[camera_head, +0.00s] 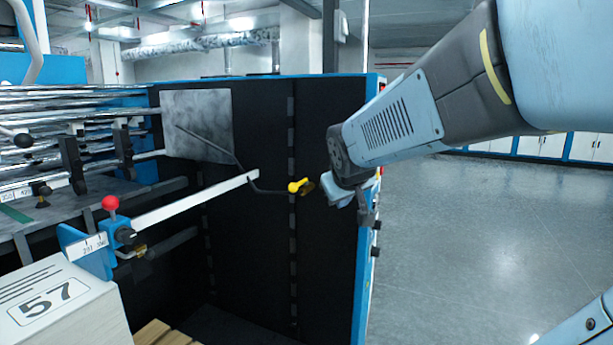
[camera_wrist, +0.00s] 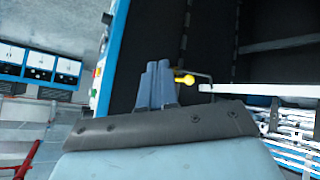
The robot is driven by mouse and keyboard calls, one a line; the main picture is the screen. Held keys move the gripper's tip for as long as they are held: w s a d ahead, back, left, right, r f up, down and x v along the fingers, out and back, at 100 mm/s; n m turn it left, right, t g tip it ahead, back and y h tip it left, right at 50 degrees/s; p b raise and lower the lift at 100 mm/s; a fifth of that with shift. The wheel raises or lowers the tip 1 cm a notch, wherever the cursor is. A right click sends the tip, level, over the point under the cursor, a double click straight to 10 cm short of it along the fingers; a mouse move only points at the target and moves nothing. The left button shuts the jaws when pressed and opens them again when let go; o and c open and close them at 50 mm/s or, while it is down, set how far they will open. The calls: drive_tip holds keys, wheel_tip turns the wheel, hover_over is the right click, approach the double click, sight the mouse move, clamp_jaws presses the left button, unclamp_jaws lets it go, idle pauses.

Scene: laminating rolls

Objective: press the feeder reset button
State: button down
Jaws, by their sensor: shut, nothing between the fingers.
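My gripper (camera_head: 367,208) is shut and empty, beside the blue-edged end of the black machine housing (camera_head: 325,110). In the wrist view its two grey fingers (camera_wrist: 157,68) lie together in front of the dark panel. A narrow control face runs down the housing's right edge, with small red, yellow and black controls (camera_head: 376,238). It also shows in the wrist view as a white strip with small coloured controls (camera_wrist: 97,75), left of the fingers and apart from them. The controls are seen edge-on and too small to tell which is the feeder reset button.
A yellow-knobbed lever (camera_head: 298,186) sticks out left of my gripper, close to the fingers in the wrist view. A red-knobbed lever (camera_head: 110,203) and a paper stack marked 57 (camera_head: 70,308) stand at left. Grey floor (camera_head: 480,220) at right is open.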

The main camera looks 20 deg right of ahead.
drive_tip(key=w+d+n+t+h, duration=0.1)
drive_tip(key=w+d+n+t, duration=0.15)
drive_tip(key=w+d, duration=0.55)
drive_tip(key=w+d+n+t+h, duration=0.1)
drive_tip(key=w+d+n+t, duration=0.2)
drive_tip(key=d, duration=0.9)
drive_tip(key=s+d+f+n+t+y, duration=0.1)
drive_tip(key=d+f+t+y, duration=0.1)
drive_tip(key=d, duration=0.4)
drive_tip(key=s+d+f+n+t+y, duration=0.1)
drive_tip(key=d+n+t+y, duration=0.1)
drive_tip(key=d, duration=0.4)
drive_tip(key=shift+s+d+f+t, duration=0.3)
drive_tip(key=shift+d+f+t, duration=0.05)
drive_tip(key=shift+d, duration=0.05)
drive_tip(key=shift+w, duration=0.1)
drive_tip(key=w+a, duration=0.5)
drive_tip(key=w, duration=0.1)
drive_tip(key=shift+w+a, duration=0.25)
drive_tip(key=shift+a, duration=0.1)
drive_tip(key=shift+w, duration=0.1)
drive_tip(key=shift+w+a, duration=0.25)
